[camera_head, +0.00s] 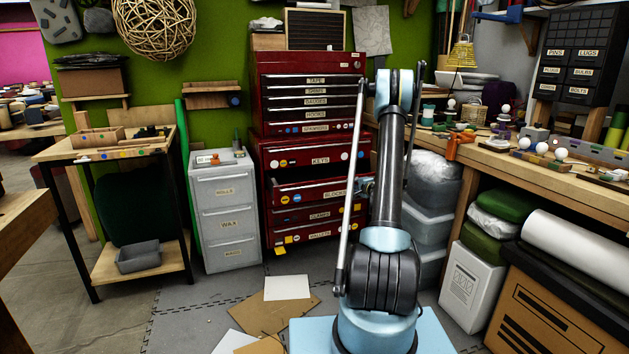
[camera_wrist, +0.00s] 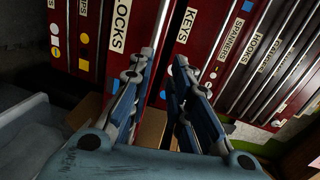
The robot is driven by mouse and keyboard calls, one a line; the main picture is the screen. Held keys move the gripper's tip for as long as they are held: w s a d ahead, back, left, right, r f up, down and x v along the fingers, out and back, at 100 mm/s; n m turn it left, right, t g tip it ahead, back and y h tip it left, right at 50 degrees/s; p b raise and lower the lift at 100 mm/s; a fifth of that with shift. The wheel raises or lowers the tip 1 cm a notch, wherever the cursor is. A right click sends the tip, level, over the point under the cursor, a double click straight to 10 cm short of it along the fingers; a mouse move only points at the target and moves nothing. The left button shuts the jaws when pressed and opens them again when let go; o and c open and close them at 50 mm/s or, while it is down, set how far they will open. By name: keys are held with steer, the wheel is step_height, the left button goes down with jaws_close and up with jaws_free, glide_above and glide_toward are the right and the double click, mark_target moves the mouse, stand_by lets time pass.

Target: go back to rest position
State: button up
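My gripper (camera_wrist: 163,66) is open in the wrist view, with a gap between its two blue-grey fingers and nothing held. It faces the red drawer cabinet (camera_head: 308,129), whose drawer fronts appear tilted in the wrist view (camera_wrist: 196,48). In the head view my arm stands upright in front of the cabinet's right side. A small part of what looks like my gripper (camera_head: 365,186) shows beside the arm at the BLOCKS drawer's height. The BLOCKS drawer (camera_head: 312,193) looks slightly pulled out. Whether the fingers touch the cabinet cannot be told.
A grey drawer cabinet (camera_head: 223,212) stands to the left, beside a wooden side table (camera_head: 110,150). A cluttered workbench (camera_head: 540,176) and clear storage bins (camera_head: 428,215) are on the right. Cardboard sheets (camera_head: 272,313) lie on the floor in front.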

steer(key=s+a+r+n+g+y, duration=0.1)
steer(key=s+a+r+n+g, duration=0.3)
steer(key=s+a+r, duration=0.6)
steer(key=s+a+r+n+g, duration=0.1)
steer(key=s+a+r+n, duration=0.1)
steer(key=s, duration=0.5)
steer(key=s+a+r+n+g, duration=0.2)
steer(key=s+a+r, duration=0.1)
steer(key=s, duration=0.4)
steer(key=s+d+f+n+g+h, duration=0.1)
steer(key=s+f+n+g, duration=0.1)
steer(key=s, duration=1)
steer(key=s+d+f+n+g+h, duration=0.1)
steer(key=s+f+n+h, duration=0.1)
steer(key=s, duration=1.1)
steer(key=s+d+f+n+g+h, duration=0.1)
steer(key=s+f+n+g+h, duration=0.1)
steer(key=s, duration=1.1)
steer(key=shift+s+f+g, duration=0.15)
steer(key=shift+f+g, duration=0.15)
steer(key=shift+f, duration=0.5)
